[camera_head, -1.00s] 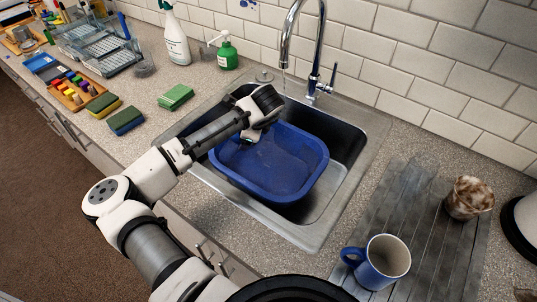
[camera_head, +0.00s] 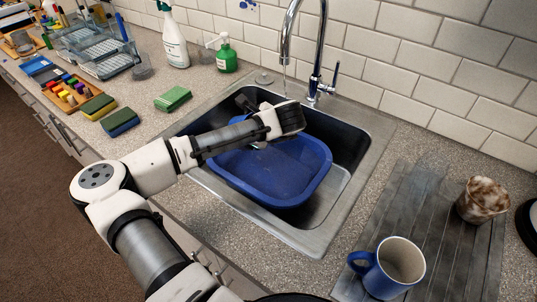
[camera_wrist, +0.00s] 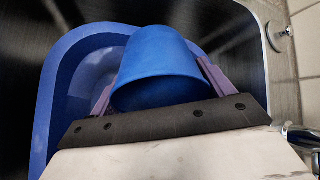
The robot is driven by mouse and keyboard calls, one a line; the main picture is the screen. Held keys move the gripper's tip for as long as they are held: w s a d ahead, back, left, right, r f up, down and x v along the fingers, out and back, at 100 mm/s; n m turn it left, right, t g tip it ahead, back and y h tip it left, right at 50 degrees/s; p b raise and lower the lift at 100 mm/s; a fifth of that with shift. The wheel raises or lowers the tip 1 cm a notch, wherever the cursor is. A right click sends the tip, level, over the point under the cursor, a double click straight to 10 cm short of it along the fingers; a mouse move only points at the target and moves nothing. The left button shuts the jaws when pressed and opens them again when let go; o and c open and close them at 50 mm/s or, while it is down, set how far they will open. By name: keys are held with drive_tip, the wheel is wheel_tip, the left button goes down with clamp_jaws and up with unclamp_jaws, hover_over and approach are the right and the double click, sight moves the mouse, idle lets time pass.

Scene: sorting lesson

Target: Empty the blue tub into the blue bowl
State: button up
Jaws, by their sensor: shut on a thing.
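The blue bowl (camera_head: 290,190) is a large rounded basin standing in the sink; its wall also shows in the wrist view (camera_wrist: 55,95). My gripper (camera_wrist: 150,98) is shut on the blue tub (camera_wrist: 165,62), a smaller, tapered blue vessel between its two purple fingers. The tub appears over the bowl in the wrist view, with its wider end towards me. Whether anything is in the tub, or pouring out, I cannot tell. In the head view my wrist is over the bowl's back part and hides the tub.
The steel sink (camera_head: 335,210) surrounds the bowl, with the tap (camera_head: 320,60) behind. A green sponge (camera_head: 173,98), a green soap bottle (camera_head: 226,55) and a spray bottle (camera_head: 173,40) stand left of it. A blue mug (camera_head: 390,268) and a brown-white cup (camera_head: 482,200) stand right.

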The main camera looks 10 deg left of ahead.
drive_tip(key=shift+d+y+b, duration=0.15)
drive_tip(key=shift+y+b, duration=0.25)
drive_tip(key=shift+b, duration=0.05)
drive_tip(key=shift+d, duration=0.1)
drive_tip(key=shift+s+d+r+t+y+b, duration=0.15)
drive_tip(key=shift+s+d+t+y+b, duration=0.1)
drive_tip(key=shift+d+y+b, duration=0.25)
drive_tip(key=shift+s+d+r+t+y+b, duration=0.1)
drive_tip(key=shift+d+t+y+b, duration=0.15)
drive_tip(key=shift+b, duration=0.3)
drive_tip(key=shift+d+r, duration=0.1)
drive_tip(key=shift+r, duration=0.05)
drive_tip(key=shift+s, duration=0.1)
drive_tip(key=shift+d+t+y+b, duration=0.15)
drive_tip(key=shift+t+y+b, duration=0.15)
drive_tip(key=shift+y+b, duration=0.4)
